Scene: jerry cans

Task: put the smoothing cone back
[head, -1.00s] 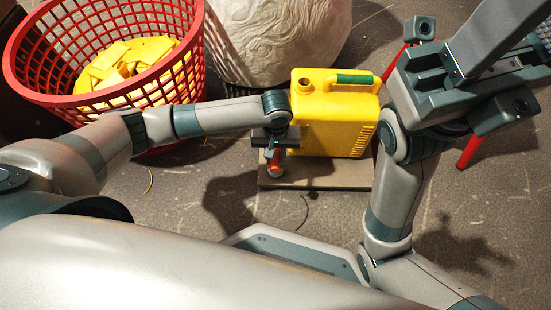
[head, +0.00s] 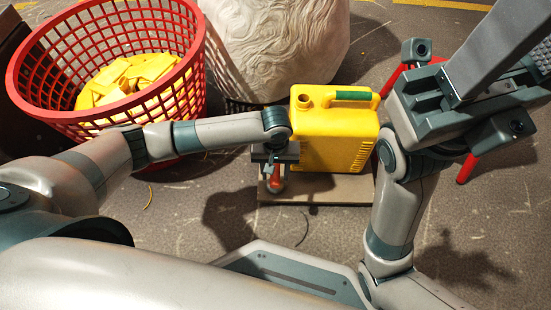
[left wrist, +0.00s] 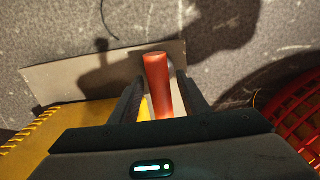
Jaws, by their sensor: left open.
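A red rounded handle, seemingly the smoothing cone's (head: 277,187), shows just below my left gripper (head: 274,172), at the left end of a flat beige board (head: 335,192). In the left wrist view the red handle (left wrist: 158,82) lies between the two dark fingers of my left gripper (left wrist: 160,98), which are open around it. Contact with the fingers is unclear. The cone's body is mostly hidden by the gripper. My right gripper (head: 445,95) is at the upper right, away from the board; its jaw state is unclear.
A yellow jerry can (head: 335,135) with a green grip stands on the board, close beside my left gripper. A red basket (head: 197,75) holding yellow pieces stands at the upper left. A large pale carved object (head: 280,40) stands behind. Red legs (head: 468,168) show at the right.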

